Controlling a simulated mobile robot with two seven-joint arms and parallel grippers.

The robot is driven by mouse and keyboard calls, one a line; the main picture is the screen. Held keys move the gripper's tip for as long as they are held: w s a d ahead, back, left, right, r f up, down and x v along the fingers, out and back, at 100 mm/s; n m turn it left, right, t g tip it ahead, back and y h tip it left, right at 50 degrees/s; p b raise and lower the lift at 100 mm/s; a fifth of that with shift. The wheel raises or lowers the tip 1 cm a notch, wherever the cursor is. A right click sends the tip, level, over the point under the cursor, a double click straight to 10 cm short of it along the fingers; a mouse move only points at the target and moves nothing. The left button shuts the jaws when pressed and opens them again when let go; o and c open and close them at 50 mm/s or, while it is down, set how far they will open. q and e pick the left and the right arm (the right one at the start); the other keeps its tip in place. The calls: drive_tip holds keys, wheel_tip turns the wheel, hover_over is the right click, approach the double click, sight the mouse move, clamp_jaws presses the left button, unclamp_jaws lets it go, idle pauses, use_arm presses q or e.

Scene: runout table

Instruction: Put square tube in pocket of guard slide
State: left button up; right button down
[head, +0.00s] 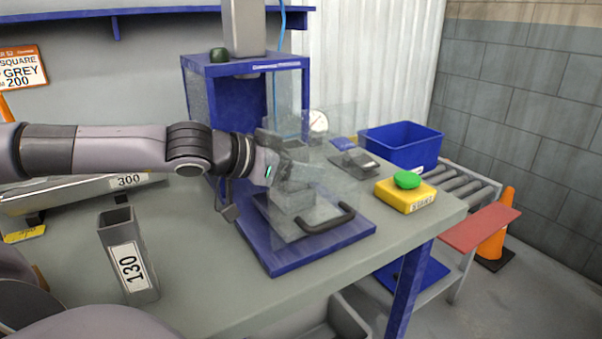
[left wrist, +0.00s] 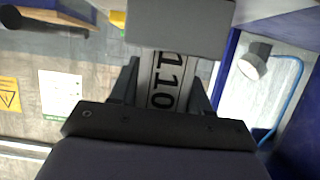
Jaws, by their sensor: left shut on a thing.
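My left gripper (head: 280,168) is shut on a grey square tube, seen in the left wrist view with the label 110 (left wrist: 163,82). In the head view the gripper is at the clear guard, and the tube is hard to tell from the grey parts around it. The guard slide (head: 328,220) has a clear panel and a black handle, on a blue base (head: 290,262). A grey block (head: 291,200) shows below the gripper; whether tube and pocket touch is unclear. A plain grey block (left wrist: 180,25) partly covers the tube in the wrist view. My right gripper is not in view.
Another grey square tube labelled 130 (head: 128,255) stands at the table's left front. A yellow box with a green button (head: 407,191) is on the right. A blue bin (head: 400,146) stands behind it. A blue press frame (head: 229,72) rises behind the guard.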

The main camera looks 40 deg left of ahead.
use_arm(q)
drive_tip(key=o, duration=0.7)
drive_tip(key=shift+f, duration=0.1)
drive_tip(key=o, duration=0.4)
drive_tip(key=shift+r, duration=0.2)
drive_tip(key=shift+v, duration=1.45)
drive_tip(key=shift+p+v, duration=1.35)
drive_tip(key=shift+v, duration=3.25)
